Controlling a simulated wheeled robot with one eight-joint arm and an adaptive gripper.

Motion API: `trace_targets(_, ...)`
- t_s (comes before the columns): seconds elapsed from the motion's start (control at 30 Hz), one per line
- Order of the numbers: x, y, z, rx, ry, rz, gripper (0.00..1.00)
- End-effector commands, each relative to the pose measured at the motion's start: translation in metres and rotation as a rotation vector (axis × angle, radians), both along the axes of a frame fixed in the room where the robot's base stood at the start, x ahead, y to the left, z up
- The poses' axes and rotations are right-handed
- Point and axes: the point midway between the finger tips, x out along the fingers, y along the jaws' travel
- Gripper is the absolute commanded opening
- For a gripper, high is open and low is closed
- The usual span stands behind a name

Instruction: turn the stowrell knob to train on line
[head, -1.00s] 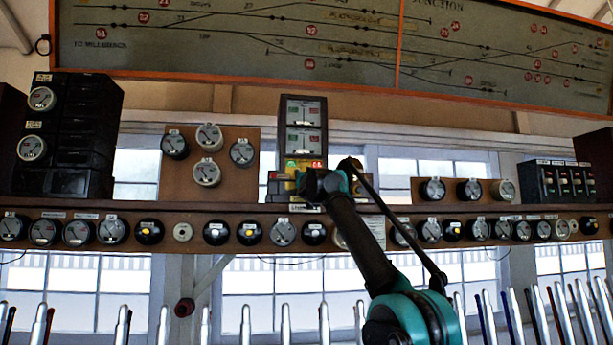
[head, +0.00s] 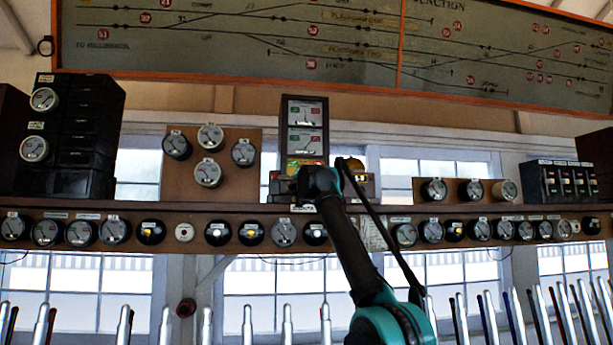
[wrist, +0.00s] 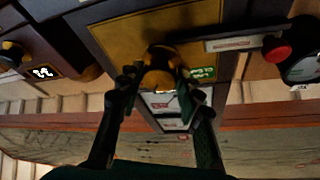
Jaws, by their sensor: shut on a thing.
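The block instrument (head: 305,112) stands on the shelf, a tall dark case with two dials and a yellow lower panel. In the wrist view it hangs upside down, and its yellow panel (wrist: 120,42) faces me. A brass-coloured rounded knob (wrist: 159,76) sits at the edge of that panel. My gripper (wrist: 158,82) has one finger on each side of the knob and is shut on it. A small green label (wrist: 203,73) shows beside the right finger. In the head view my gripper (head: 316,182) covers the knob and much of the lower panel. The knob's pointer direction cannot be made out.
A shelf (head: 230,205) carries the instruments, with a row of round dials along its front. A board of round dials (head: 200,185) is to the left. A red button (wrist: 277,53) is close on the right in the wrist view. Upright levers (head: 248,325) line the bottom.

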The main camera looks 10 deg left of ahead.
Motion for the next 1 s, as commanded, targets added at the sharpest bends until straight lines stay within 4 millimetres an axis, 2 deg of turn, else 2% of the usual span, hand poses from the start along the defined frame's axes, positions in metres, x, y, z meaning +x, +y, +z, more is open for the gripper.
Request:
trace_targets(0.07,0.000,0.000,0.000,-0.001,0.000,0.000,0.06)
trace_targets(0.1,0.000,0.000,0.000,-0.001,0.000,0.000,0.39)
trace_targets(0.23,0.000,0.000,0.000,-0.001,0.000,0.000,0.55)
trace_targets(0.67,-0.002,0.000,0.001,-0.001,-0.001,0.000,0.56)
trace_targets(1.0,-0.019,-0.001,-0.005,-0.001,-0.001,0.000,0.56)
